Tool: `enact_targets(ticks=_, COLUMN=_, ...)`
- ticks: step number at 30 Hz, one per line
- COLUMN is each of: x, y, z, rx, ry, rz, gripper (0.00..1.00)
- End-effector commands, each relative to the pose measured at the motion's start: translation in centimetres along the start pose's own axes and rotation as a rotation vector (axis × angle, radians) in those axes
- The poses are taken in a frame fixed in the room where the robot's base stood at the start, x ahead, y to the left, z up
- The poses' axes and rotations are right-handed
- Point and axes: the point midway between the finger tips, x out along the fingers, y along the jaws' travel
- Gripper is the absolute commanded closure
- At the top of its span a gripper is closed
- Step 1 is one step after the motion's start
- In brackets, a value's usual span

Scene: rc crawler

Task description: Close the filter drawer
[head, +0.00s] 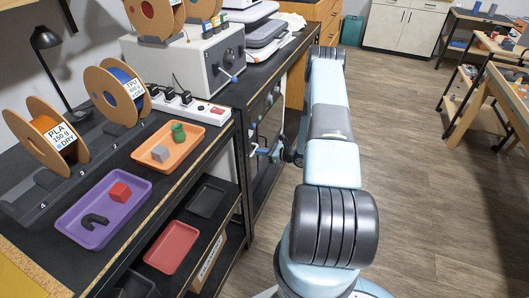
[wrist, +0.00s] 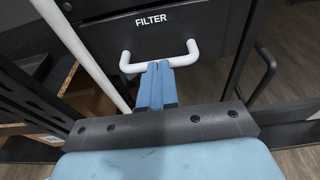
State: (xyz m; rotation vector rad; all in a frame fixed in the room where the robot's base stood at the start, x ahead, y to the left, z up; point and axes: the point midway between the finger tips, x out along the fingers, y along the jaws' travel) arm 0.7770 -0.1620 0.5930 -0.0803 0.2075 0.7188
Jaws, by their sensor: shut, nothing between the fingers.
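The filter drawer (wrist: 105,32) has a dark front with a white "FILTER" label and a white U-shaped handle (wrist: 185,60), seen in the wrist view. My gripper (wrist: 158,64) is shut and empty. Its blue fingertips overlap the middle of the handle bar in the picture; I cannot tell whether they touch it. In the head view my gripper (head: 272,153) is at the front of the dark cabinet under the bench, partly hidden by my arm. How far the drawer stands out cannot be told from these views.
A dark vertical handle (wrist: 263,75) is to the right of the drawer. The bench at left holds spools, a purple tray (head: 75,228), an orange tray (head: 190,147) and a grey machine (head: 190,65). A red tray (head: 172,247) is on the shelf below. Open floor (head: 420,200) lies to the right.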

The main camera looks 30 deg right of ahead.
Motion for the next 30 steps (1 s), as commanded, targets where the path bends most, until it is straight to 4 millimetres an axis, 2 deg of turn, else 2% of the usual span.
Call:
enact_targets(ticks=2, x=0.2, y=0.3, z=0.5, rx=-0.001, ry=-0.012, rz=0.010, gripper=1.00)
enact_targets(ticks=8, x=-2.7, y=-0.2, z=0.3, rx=0.000, ry=-0.004, rz=0.008, gripper=1.00)
enact_targets(ticks=15, x=-7.8, y=-0.4, z=0.1, rx=0.002, ry=-0.001, rz=0.006, gripper=1.00)
enact_targets(ticks=21, x=-11.0, y=-0.5, z=0.1, rx=0.001, ry=-0.002, rz=0.005, gripper=1.00)
enact_targets(ticks=25, x=-12.2, y=-0.5, z=0.1, rx=0.001, ry=-0.001, rz=0.005, gripper=1.00)
enact_targets(ticks=30, x=-12.8, y=-0.4, z=0.1, rx=0.001, ry=0.000, rz=0.007, gripper=1.00)
